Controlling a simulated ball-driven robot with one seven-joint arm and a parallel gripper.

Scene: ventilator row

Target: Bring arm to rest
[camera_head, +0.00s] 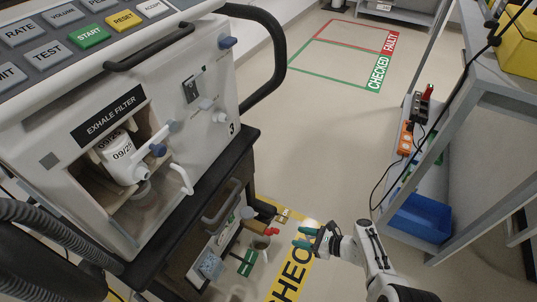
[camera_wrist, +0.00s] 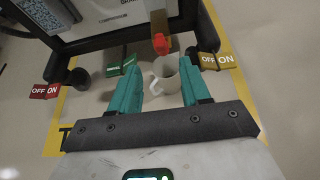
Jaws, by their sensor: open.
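My gripper (camera_head: 303,238) is at the lower middle of the head view, low over the floor beside the ventilator cart. Its teal fingers point left toward the cart's lower side. In the wrist view my gripper (camera_wrist: 160,66) is open, its two teal fingers spread apart with nothing clasped between them. A white mug (camera_wrist: 165,76) shows between and beyond the fingers; I cannot tell whether either finger touches it. A red-ended tap (camera_wrist: 160,43) is just above the mug. My arm reaches in from the bottom right of the head view.
The ventilator (camera_head: 185,110), marked 3, stands on a dark cart (camera_head: 200,205) at left. A grey shelf rack (camera_head: 455,110) with a blue bin (camera_head: 421,217) and dangling cables is at right. Red and green floor outlines lie at the back. Open floor (camera_head: 330,130) lies between.

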